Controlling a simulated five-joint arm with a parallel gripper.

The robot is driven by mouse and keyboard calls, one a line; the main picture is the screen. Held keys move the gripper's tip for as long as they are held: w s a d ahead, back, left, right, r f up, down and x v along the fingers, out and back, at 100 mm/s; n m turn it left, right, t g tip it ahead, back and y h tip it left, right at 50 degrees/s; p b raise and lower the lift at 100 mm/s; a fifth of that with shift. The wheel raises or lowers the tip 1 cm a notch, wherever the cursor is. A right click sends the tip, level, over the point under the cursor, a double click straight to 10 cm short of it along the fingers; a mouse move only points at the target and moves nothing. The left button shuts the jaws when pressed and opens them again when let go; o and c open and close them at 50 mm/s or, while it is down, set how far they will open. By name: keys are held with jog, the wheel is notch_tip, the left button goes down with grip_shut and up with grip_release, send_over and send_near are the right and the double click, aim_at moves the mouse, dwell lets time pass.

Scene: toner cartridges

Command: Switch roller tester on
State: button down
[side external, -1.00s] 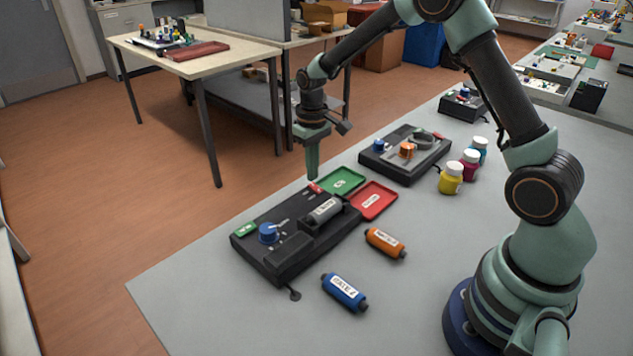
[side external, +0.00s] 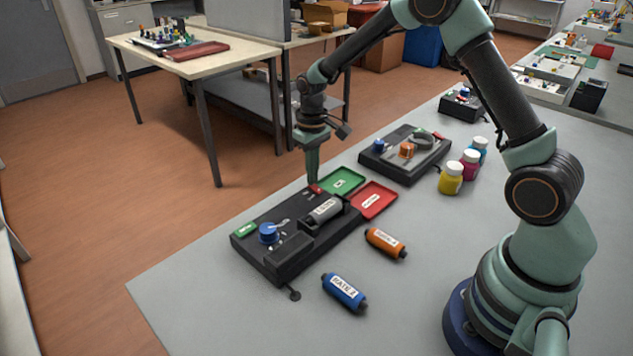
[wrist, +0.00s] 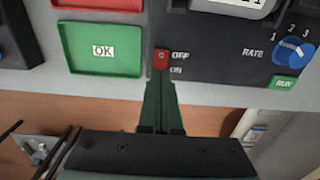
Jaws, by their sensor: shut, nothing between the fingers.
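The black roller tester (side external: 290,262) lies on the grey table, with a grey cartridge (side external: 324,211) in its cradle. Its small red switch (wrist: 161,59) sits beside the OFF and ON labels, nearer OFF, in the wrist view. Its blue RATE dial (wrist: 294,51) and green RUN label (wrist: 285,83) are to the right there. My gripper (wrist: 160,84) is shut and empty, pointing down, its tips right at the ON side of the red switch. In the side view my gripper (side external: 313,181) is over the tester's far corner; whether it touches the switch I cannot tell.
A green OK tray (wrist: 103,48) and a red tray (side external: 373,200) adjoin the tester. An orange cartridge (side external: 385,243) and a blue cartridge (side external: 344,292) lie in front. A second black device (side external: 405,170) and several bottles (side external: 451,179) stand farther right.

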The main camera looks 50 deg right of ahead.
jog(key=shift+f, duration=0.45)
jog(key=shift+r, duration=3.55)
jog(key=s+a+r+t, duration=0.2)
jog(key=s+r, duration=0.5)
jog(key=r, duration=0.4)
jog(key=s+a+r+t, duration=0.2)
jog(key=s+t, duration=0.1)
jog(key=s, duration=0.8)
jog(key=shift+s+r+t, duration=0.15)
jog(key=shift+r+t, duration=0.05)
jog(key=shift+t, duration=0.1)
